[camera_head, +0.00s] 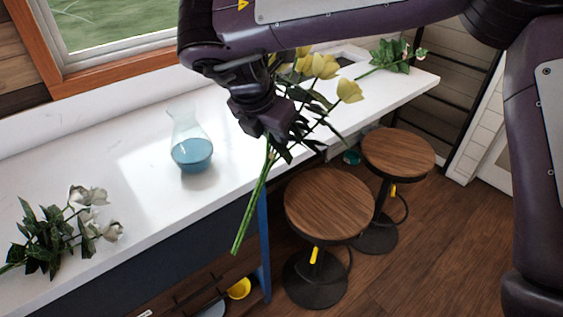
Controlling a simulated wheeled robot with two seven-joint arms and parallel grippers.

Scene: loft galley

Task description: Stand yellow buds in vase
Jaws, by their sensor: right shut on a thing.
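The yellow buds (325,66) are a bunch with green leaves and long stems. My right gripper (283,125) is shut on them near the leaves. The stems hang down past the front edge of the counter, tilted to the lower left. The glass vase (190,146) stands upright on the counter, left of my right gripper. It holds blue liquid and no flowers. The gripper hides part of the bunch. My left gripper is not in view.
White buds (84,213) with leaves lie at the counter's left end. Another leafy bunch (391,56) lies at its far right end. The white counter (130,240) is clear around the vase. Two wooden stools (329,205) stand in front, below the counter. A window is behind.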

